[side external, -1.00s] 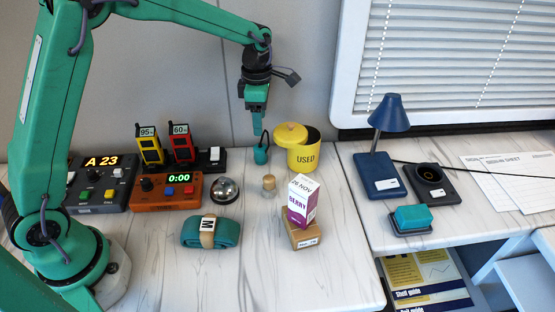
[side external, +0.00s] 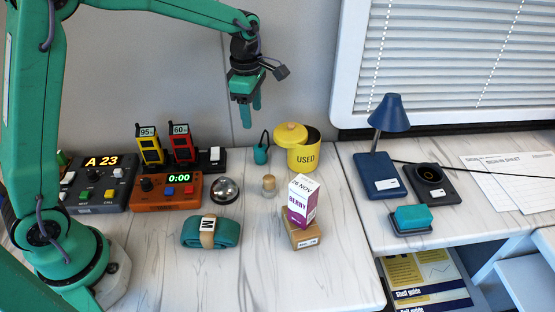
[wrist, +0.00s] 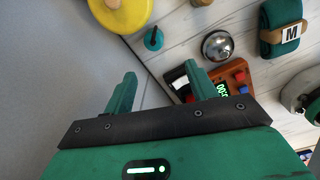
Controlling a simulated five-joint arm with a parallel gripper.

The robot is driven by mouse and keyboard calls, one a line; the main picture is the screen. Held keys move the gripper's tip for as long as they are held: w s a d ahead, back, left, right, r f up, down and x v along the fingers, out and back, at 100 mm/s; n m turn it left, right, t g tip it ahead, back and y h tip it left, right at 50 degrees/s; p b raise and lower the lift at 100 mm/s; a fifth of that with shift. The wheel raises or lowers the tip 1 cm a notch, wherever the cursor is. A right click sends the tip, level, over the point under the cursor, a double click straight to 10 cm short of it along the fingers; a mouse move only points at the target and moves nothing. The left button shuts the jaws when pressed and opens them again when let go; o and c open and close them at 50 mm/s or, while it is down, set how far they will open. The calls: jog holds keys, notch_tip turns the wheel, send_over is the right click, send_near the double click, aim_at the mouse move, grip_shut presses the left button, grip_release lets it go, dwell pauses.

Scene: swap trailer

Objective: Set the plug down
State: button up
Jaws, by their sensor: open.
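The plug, a small teal piece (side external: 261,154) with a dark curved cord or loop on top, stands on the white marbled counter just left of the yellow USED tin (side external: 303,157). It also shows in the wrist view (wrist: 154,40), near the top. My gripper (side external: 251,118) is above the counter, up and slightly left of the plug and apart from it. Its two fingers (wrist: 160,70) are spread in the wrist view, with nothing between them.
A radio charger with two handsets (side external: 165,147), an orange timer box (side external: 160,188) and a bell (side external: 225,190) stand left of the plug. A small corked vial (side external: 269,185) and stacked boxes (side external: 302,205) stand in front.

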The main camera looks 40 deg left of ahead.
jog(key=s+a+r+m+t, duration=0.1)
jog(key=s+r+m, duration=0.3)
jog(key=s+m, duration=0.7)
jog(key=s+a+r+m+t, duration=0.2)
jog(key=s+r+m+t, duration=0.2)
jog(key=s+m, duration=0.7)
jog(key=s+r, duration=0.1)
jog(key=s, duration=0.2)
jog(key=shift+a+m, duration=0.15)
jog(key=shift+m, duration=0.25)
